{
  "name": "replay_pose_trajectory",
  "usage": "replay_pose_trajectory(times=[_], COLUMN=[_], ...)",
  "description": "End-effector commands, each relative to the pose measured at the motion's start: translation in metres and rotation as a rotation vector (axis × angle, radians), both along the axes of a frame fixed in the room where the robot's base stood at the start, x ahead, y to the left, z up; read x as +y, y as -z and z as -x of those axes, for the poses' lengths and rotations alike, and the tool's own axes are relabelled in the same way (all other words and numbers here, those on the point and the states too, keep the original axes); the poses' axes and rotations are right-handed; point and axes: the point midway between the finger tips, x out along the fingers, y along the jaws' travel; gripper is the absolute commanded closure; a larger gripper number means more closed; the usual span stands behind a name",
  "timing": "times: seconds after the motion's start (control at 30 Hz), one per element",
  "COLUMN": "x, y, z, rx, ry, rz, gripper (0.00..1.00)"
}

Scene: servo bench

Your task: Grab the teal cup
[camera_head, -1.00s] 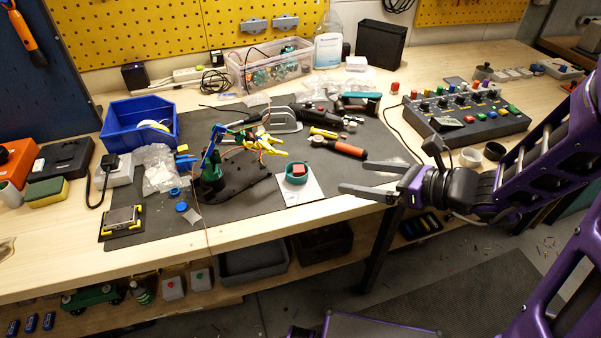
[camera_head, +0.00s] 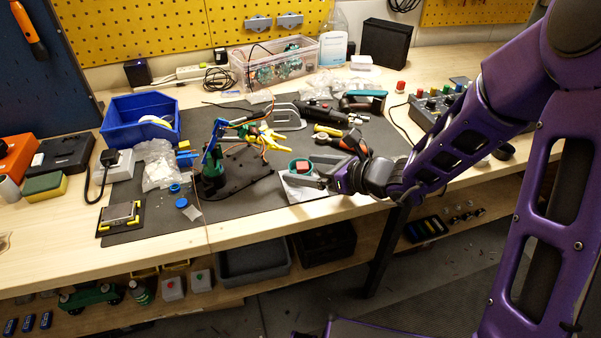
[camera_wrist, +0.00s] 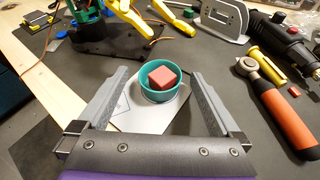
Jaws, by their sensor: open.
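The teal cup (camera_wrist: 159,92) is a short round cup with a red block (camera_wrist: 163,78) inside it. It stands on a white sheet (camera_wrist: 140,119) on the dark mat. My gripper (camera_wrist: 158,80) is open, with one finger on the left of the cup and one on the right, a gap showing on each side. In the head view the teal cup (camera_head: 293,170) is partly hidden by my gripper (camera_head: 305,171). The red block (camera_head: 302,166) still shows there.
A small robot arm on a black base (camera_head: 240,172) stands left of the cup. An orange-handled tool (camera_wrist: 274,108) and a yellow-handled tool (camera_wrist: 266,66) lie to the right in the wrist view. A blue bin (camera_head: 140,122) is farther left.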

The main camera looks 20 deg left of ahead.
Motion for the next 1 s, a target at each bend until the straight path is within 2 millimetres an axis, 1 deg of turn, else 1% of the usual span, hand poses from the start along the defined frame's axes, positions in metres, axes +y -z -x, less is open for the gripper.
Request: replay_pose_trajectory(times=[0.03,0.1,0.3,0.37,0.4,0.47,0.5,0.57,0.6,0.67,0.8,0.83,0.87,1.0], x=[0.0045,0.0071,0.0070,0.0069,0.0069,0.0068,0.0067,0.0067,0.0067,0.0066,0.0066,0.0066,0.0066,0.0066], y=[0.0018,0.0025,0.0023,0.0023,0.0023,0.0023,0.0023,0.0023,0.0023,0.0023,0.0023,0.0022,0.0022,0.0020], z=[-0.0012,-0.0023,-0.0026,-0.0026,-0.0027,-0.0026,-0.0026,-0.0026,-0.0026,-0.0026,-0.0026,-0.0026,-0.0026,-0.0026], rx=[-0.001,-0.001,0.000,0.000,0.000,0.000,0.000,0.000,0.000,0.000,0.000,0.000,0.000,0.000], ry=[-0.002,-0.001,0.000,0.000,0.000,0.000,0.000,0.000,0.000,0.000,0.000,0.000,0.000,0.000], rz=[-0.001,-0.001,-0.001,-0.001,-0.001,-0.001,-0.001,-0.001,-0.001,-0.001,-0.001,-0.001,-0.001,-0.001], gripper=[0.00,0.00,0.00,0.09,0.16,0.27,0.34,0.45,0.52,0.63,0.88,0.88,0.96,0.97])
